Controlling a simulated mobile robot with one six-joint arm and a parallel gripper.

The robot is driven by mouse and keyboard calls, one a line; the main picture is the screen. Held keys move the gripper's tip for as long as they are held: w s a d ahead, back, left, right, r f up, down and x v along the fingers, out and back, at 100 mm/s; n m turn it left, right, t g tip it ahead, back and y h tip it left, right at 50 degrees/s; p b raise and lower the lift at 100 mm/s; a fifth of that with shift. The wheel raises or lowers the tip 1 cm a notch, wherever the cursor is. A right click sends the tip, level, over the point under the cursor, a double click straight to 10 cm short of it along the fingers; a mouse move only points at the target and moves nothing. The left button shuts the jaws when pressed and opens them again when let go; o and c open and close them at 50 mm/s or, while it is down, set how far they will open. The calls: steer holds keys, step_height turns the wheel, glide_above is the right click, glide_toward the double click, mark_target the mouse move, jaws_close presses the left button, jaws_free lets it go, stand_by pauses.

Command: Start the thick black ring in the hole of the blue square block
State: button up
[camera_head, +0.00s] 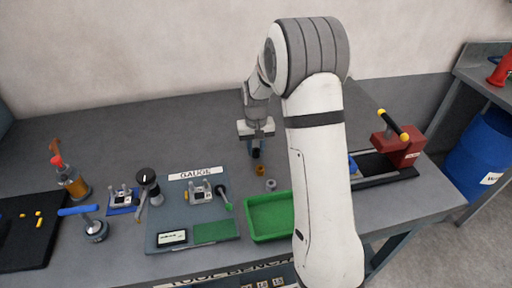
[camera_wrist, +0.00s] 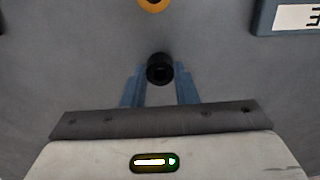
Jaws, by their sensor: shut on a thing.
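My gripper (camera_wrist: 159,72) is shut on the thick black ring (camera_wrist: 160,67), which sits between the blue-grey fingertips in the wrist view. In the head view my gripper (camera_head: 256,146) holds it low over the middle of the bench, apart from any block. A blue piece (camera_head: 352,165) shows beside my arm, at the left end of the red vise-like tool. It may be the blue square block; my arm hides most of it, and its hole cannot be seen.
An orange ring (camera_head: 260,170) and a grey ring (camera_head: 270,184) lie near my gripper. A green tray (camera_head: 250,230) stands in front. The gauge board (camera_head: 165,240) is to the left. The red tool (camera_head: 400,148) with a yellow-tipped lever is at right. The back of the bench is clear.

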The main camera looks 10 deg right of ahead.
steer(key=shift+r+p, duration=1.3)
steer(key=shift+r, duration=0.95)
